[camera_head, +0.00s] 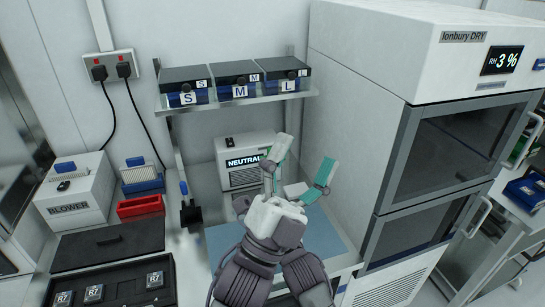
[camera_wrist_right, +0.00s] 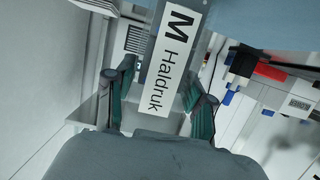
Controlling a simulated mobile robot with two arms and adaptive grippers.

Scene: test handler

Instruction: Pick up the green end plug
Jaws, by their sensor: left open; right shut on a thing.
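I cannot make out the green end plug in either view. My right gripper (camera_wrist_right: 162,88) shows in the right wrist view. Its teal fingers are shut on a grey-blue thing with a white label (camera_wrist_right: 176,60) reading "M Haldruk". The full shape of that thing is cut off by the frame.
A shelf (camera_head: 235,100) carries boxes marked S, M and L. A white cabinet (camera_head: 375,55) with dark doors stands at right. A BLOWER box (camera_head: 75,190), red tray (camera_head: 140,206) and dark tray (camera_head: 75,303) are at left.

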